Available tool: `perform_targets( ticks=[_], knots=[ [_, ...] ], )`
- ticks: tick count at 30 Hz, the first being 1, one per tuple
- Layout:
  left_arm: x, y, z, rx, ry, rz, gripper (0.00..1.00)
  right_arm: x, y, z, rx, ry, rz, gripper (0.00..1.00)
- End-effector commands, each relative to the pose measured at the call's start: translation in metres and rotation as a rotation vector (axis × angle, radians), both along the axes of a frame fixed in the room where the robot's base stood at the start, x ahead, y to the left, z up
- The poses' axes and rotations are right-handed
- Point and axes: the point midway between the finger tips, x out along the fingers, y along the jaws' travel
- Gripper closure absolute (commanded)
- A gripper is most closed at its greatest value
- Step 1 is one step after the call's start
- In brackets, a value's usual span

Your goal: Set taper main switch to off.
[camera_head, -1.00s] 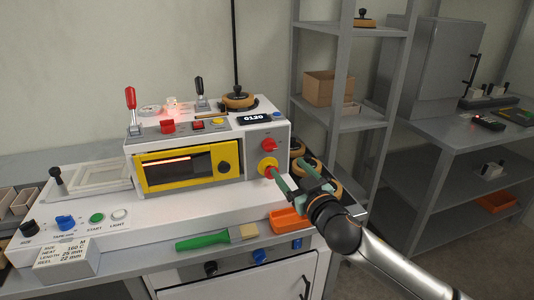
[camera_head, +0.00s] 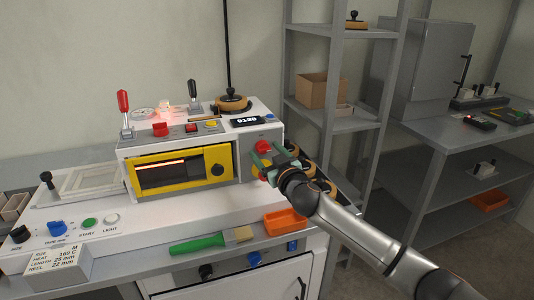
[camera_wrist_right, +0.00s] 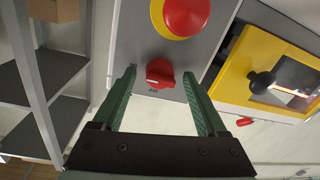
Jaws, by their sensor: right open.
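The red rotary knob (camera_wrist_right: 160,73), which appears to be the main switch, sits on the grey side panel of the machine. It also shows in the head view (camera_head: 263,146). A short white mark shows on its face and small text lies beside it, too small to read. My right gripper (camera_wrist_right: 158,84) is open, its green fingers on either side of the knob with gaps to both. In the head view my right gripper (camera_head: 268,153) is at the panel. The red mushroom button on a yellow base (camera_wrist_right: 184,14) is beside the knob, partly hidden in the head view. My left gripper is out of view.
The yellow-framed window (camera_head: 181,169) is left of the panel. An orange bin (camera_head: 285,222) and a green-handled brush (camera_head: 197,244) lie below, near the bench front. Dark round parts stand behind my right wrist. A grey shelf (camera_head: 345,123) stands to the right.

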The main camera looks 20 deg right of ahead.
Motion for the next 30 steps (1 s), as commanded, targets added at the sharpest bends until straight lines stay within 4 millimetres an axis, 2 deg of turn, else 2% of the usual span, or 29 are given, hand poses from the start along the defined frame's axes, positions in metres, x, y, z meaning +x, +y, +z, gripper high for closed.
perform_targets(
  ticks=[4, 24, 30],
  knots=[
    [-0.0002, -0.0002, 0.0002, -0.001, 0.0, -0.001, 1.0, -0.0001, 0.0002, 0.0002, 0.0, 0.0, 0.0, 0.25],
    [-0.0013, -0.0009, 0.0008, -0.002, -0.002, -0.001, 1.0, -0.0001, -0.0006, 0.0001, 0.0, 0.0, -0.001, 1.0],
    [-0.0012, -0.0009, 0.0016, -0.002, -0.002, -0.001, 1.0, -0.0001, -0.0009, 0.0004, -0.004, 0.0, -0.002, 1.0]
  ],
)
